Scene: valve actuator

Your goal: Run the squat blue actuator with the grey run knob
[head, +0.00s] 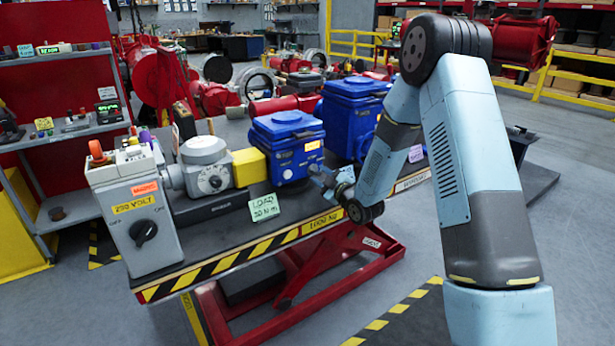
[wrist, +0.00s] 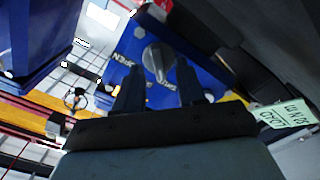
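The squat blue actuator (head: 287,150) stands on the dark lift table, joined on its left to a yellow block and a grey gearbox. My gripper (head: 322,176) is at its lower right side in the head view. In the wrist view the actuator's blue face (wrist: 205,45) carries white lettering and the pointed grey run knob (wrist: 156,56). My gripper's two dark fingers (wrist: 159,68) are apart, one at each side of the knob's lower end. I cannot tell whether they touch it. In the head view the knob cannot be made out.
A taller blue actuator (head: 350,115) stands close by on the right.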

